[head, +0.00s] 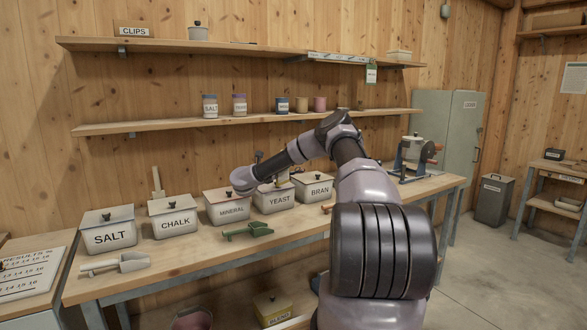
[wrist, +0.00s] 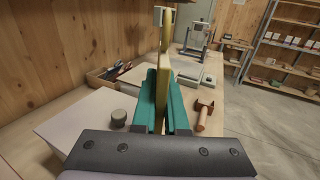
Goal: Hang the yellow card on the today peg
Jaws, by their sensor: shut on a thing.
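In the wrist view my gripper (wrist: 163,98) has its teal fingers closed on the yellow card (wrist: 164,62). The card stands upright, seen nearly edge-on, and rises above the fingertips. A pale strip (head: 338,57) with small marks runs along the upper shelf's front edge. A green tag (head: 371,73) hangs below the strip's right end. I cannot make out which place is the today peg.
Labelled bins, among them the salt bin (head: 109,231), line the bench (head: 185,258). The lower shelf (head: 245,121) holds several small tins.

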